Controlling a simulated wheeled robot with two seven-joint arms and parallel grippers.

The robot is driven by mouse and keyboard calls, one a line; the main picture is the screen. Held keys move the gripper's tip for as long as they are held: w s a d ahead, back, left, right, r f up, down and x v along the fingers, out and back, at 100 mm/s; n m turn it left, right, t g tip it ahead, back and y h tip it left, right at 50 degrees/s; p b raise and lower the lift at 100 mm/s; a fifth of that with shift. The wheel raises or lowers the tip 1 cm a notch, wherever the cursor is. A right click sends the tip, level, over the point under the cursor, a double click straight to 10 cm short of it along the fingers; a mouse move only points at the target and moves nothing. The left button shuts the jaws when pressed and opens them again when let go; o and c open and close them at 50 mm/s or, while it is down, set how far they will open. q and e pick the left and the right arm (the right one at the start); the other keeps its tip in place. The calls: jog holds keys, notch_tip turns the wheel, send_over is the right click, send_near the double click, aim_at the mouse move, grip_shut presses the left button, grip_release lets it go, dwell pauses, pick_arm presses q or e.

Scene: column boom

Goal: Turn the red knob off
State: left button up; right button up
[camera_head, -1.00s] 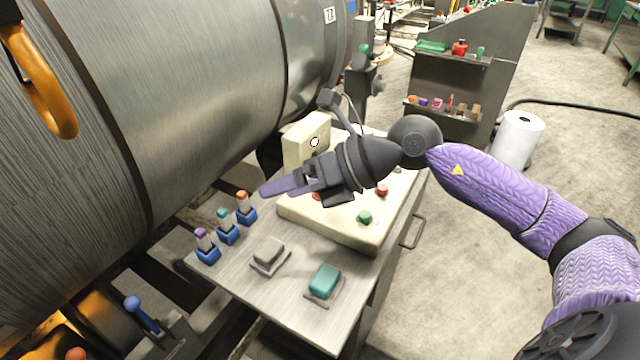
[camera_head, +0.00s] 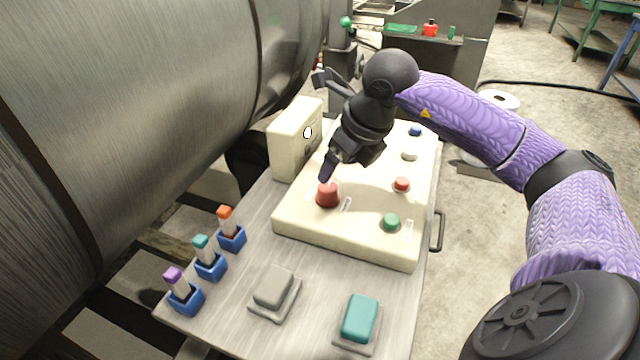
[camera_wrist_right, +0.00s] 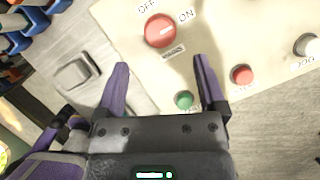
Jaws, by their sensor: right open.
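The red knob (camera_head: 327,194) sits at the near left of the cream control panel (camera_head: 300,228). In the right wrist view the red knob (camera_wrist_right: 160,31) lies beyond the fingertips, with OFF and ON printed beside it and its pale pointer line toward ON. My right gripper (camera_head: 326,174) hangs tilted down just above and behind the knob, apart from it as far as I can tell. In the right wrist view the two purple fingers (camera_wrist_right: 160,62) are spread, with nothing between them. My left gripper is not in view.
A red button (camera_head: 401,184), a green button (camera_head: 391,222), a white knob (camera_head: 409,155) and a blue button (camera_head: 415,131) share the panel. A cream box (camera_head: 290,145) stands at left. Grey (camera_head: 273,287) and teal (camera_head: 360,318) switches and several blue-based toggles (camera_head: 209,264) are nearer.

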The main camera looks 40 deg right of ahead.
aim_at(328, 187)
jog(key=b+x, duration=0.1)
jog(key=x, duration=0.6)
jog(key=shift+f+b, duration=0.2)
jog(key=shift+b, duration=0.15)
jog(key=shift+w+f, duration=0.1)
jog(key=shift+f, duration=0.1)
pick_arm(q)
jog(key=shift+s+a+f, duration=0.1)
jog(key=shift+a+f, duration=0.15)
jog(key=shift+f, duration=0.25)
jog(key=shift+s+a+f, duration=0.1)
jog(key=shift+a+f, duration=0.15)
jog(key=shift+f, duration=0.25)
pick_arm(e)
jog(key=shift+c, duration=0.2)
jog(key=c, duration=0.7)
grip_shut()
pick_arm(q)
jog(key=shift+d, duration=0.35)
